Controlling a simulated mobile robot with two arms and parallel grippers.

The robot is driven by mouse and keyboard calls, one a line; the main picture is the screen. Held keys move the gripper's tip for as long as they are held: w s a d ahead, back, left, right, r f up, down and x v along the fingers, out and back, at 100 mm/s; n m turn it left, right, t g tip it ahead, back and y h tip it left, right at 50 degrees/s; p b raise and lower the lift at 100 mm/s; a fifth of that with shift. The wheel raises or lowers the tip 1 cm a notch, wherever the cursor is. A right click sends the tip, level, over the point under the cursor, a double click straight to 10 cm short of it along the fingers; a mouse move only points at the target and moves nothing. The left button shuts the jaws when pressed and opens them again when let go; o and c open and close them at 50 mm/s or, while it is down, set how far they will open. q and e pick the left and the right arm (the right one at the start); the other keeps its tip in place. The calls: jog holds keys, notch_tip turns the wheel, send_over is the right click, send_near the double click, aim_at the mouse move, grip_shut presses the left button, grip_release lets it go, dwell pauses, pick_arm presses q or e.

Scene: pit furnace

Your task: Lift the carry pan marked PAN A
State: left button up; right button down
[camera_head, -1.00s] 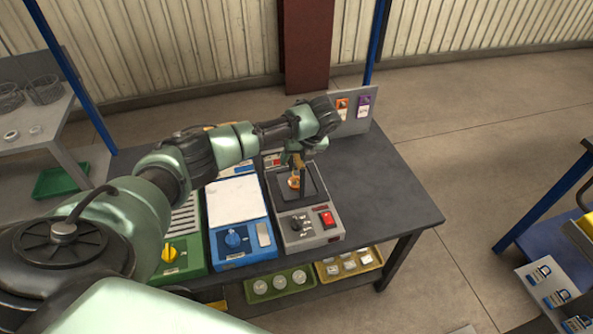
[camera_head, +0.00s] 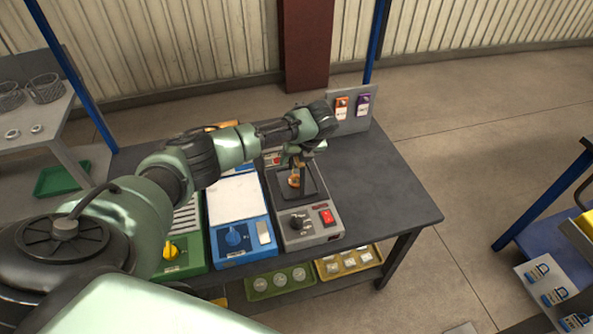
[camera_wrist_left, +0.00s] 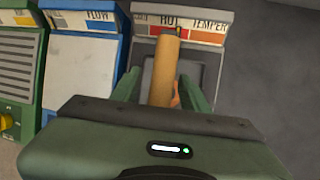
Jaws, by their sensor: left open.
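A tan cylindrical handle (camera_wrist_left: 164,72) stands between the fingers of my left gripper (camera_wrist_left: 162,92) in the left wrist view. In the head view, an orange-brown piece (camera_head: 294,181) sits on the dark plate of the grey unit, just below my left gripper (camera_head: 297,163). The gripper is open around the handle, one green finger on each side. It hides much of the piece in the head view. I cannot read a PAN A mark. My right gripper is not in view.
The grey unit (camera_head: 309,226) has a red switch and a black knob. A blue unit (camera_head: 246,254) and a green unit (camera_head: 182,262) stand to its left. The dark table (camera_head: 385,200) is clear to the right. Trays with small pieces lie below.

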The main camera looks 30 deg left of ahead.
pick_arm(q)
grip_shut()
